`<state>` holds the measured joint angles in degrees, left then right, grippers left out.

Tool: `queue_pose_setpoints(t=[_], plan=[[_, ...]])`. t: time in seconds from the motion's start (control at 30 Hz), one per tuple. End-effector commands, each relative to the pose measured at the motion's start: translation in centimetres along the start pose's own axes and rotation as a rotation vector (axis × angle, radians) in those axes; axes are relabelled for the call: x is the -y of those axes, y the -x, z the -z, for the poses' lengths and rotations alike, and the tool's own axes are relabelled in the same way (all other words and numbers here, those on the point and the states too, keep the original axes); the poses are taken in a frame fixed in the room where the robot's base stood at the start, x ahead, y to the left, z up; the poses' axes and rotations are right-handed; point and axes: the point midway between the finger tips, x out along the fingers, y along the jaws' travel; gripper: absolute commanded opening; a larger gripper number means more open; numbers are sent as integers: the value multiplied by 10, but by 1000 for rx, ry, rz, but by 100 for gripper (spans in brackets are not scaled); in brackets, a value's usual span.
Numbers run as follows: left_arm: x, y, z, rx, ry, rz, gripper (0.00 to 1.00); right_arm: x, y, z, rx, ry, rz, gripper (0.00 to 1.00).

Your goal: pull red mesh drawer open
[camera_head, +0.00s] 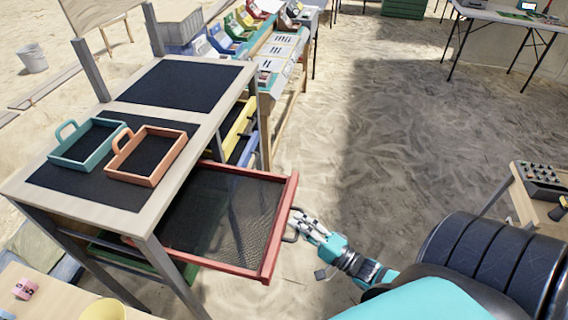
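The red mesh drawer (287,215) is pulled well out of the wooden sorting table (205,138), toward the right. Its dark mesh bottom shows and looks empty. A handle (291,238) sits on its front face. My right gripper (297,224) is at this handle, with its fingers around or beside it; the picture is too small to tell whether they are closed on it. My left gripper is not in view.
A teal tray (68,133) and an orange tray (136,178) stand on the table top. Yellow and blue drawers (240,122) show further back. Sandy floor right of the drawer is clear. A table with a dark box (541,174) stands at the right edge.

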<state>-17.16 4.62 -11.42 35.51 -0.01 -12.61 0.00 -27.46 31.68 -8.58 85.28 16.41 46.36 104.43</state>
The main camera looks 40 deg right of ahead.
Motion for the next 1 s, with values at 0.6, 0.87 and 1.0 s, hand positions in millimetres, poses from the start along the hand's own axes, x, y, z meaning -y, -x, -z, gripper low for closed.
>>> queue_pose_setpoints(t=[0.6, 0.87, 1.0], plan=[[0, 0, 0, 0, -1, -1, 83, -2, 6, 1, 0, -3, -9, 28], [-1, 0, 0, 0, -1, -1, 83, -1, 5, 1, 0, -1, -4, 34], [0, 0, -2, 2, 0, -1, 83, -1, 10, 1, 1, -1, -4, 34]])
